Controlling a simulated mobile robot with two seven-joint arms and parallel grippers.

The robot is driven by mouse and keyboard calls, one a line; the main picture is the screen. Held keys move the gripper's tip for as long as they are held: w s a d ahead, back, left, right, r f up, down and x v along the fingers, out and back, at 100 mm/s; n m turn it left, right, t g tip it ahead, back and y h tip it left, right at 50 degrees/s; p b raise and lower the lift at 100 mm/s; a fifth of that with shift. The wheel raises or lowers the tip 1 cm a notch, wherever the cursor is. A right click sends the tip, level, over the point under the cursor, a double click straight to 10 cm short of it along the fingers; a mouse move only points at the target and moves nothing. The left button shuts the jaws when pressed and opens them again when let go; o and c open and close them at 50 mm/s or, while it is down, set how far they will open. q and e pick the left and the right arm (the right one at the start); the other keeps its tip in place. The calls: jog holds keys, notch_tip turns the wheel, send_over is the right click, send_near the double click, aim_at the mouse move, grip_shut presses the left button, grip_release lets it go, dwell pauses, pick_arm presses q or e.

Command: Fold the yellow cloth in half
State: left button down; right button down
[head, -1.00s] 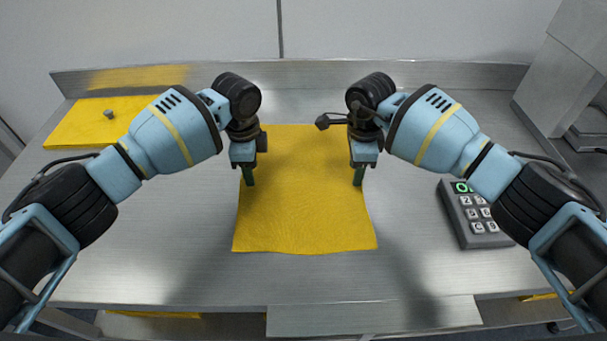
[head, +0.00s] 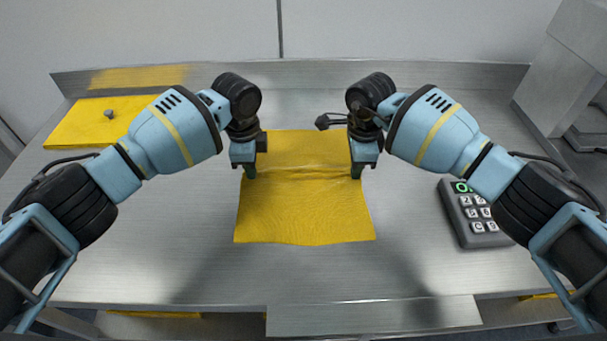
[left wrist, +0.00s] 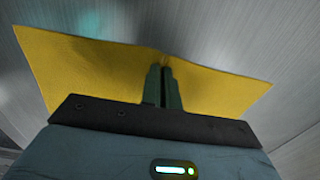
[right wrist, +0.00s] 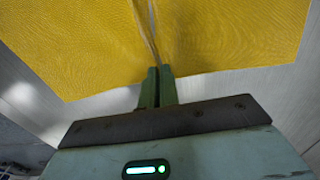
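The yellow cloth (head: 303,212) lies on the metal table in front of me, with a raised ridge running across it between my two grippers. My left gripper (head: 249,173) is at the cloth's left edge; in the left wrist view its fingers (left wrist: 163,85) are closed together with cloth pinched at the tips. My right gripper (head: 357,172) is at the right edge; in the right wrist view its fingers (right wrist: 158,85) are closed on a pinched crease of the cloth (right wrist: 230,40). The cloth's near and far parts lie spread on either side of the ridge.
A keypad device (head: 474,214) lies on the table at the right. A flat yellow piece (head: 70,125) with a small grey knob (head: 109,114) on it lies at the back left. The metal table (head: 185,265) is bare in front of and beside the cloth.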

pick_arm(q)
jog(key=shift+s+f, duration=0.1)
jog(key=shift+f, duration=0.05)
pick_arm(e)
jog(key=shift+f, duration=0.1)
